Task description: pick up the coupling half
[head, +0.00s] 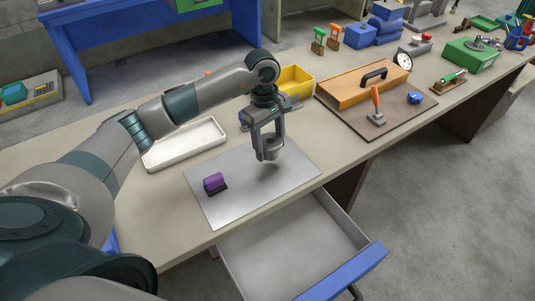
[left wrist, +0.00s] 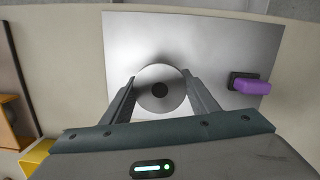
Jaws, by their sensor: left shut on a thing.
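In the head view my left gripper (head: 269,150) points down over the grey metal plate (head: 235,200), with the coupling half mostly hidden between the fingertips. A soft shadow lies on the plate below; the exact gap is hard to tell. My right gripper is not in view.
A purple block on a dark base (head: 215,183) lies on the plate's left part. A white tray (head: 185,143) and a yellow bin (head: 295,80) stand behind. An open drawer (head: 290,250) juts out in front. A board with an orange box (head: 365,85) is at the right.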

